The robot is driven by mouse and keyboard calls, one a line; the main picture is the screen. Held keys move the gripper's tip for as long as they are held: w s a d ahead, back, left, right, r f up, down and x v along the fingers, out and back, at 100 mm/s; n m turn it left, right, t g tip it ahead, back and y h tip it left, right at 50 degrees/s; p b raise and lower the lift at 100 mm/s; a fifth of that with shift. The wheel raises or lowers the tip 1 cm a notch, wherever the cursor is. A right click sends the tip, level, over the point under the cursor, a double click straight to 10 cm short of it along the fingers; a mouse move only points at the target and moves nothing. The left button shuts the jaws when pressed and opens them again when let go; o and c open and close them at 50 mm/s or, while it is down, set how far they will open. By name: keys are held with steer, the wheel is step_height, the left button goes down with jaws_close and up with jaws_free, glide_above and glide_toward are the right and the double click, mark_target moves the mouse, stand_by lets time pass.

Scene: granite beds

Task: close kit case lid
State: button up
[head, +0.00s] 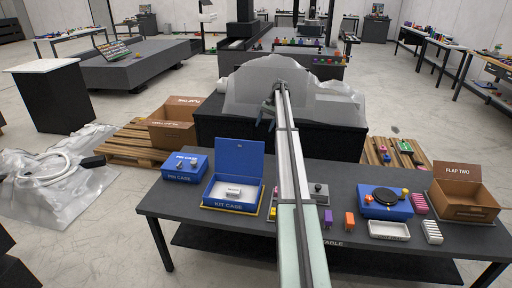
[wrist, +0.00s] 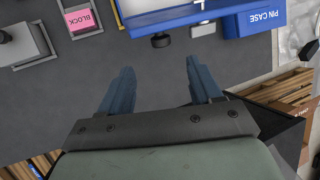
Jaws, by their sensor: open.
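The blue kit case (head: 214,205) sits on the dark table, and its blue lid (head: 240,160) stands open, nearly upright at the back. A small pale item (head: 232,191) lies inside the case. My gripper (head: 270,107) is beyond the table's far edge, up and to the right of the lid, and apart from it. In the wrist view my gripper (wrist: 160,85) has its two blue fingers spread with nothing between them. A blue-edged white part shows at the top of the wrist view; I cannot tell whether it is the kit case.
The blue pin case (head: 181,168) stands left of the kit case and shows in the wrist view (wrist: 256,18). A pink block (wrist: 81,18) is at upper left there. Right on the table are a blue device (head: 385,207), a white tray (head: 389,231) and a brown box (head: 463,193).

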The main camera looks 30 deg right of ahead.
mark_target(256, 146)
steer(key=x, duration=1.2)
jaws_close()
stand_by(0.4)
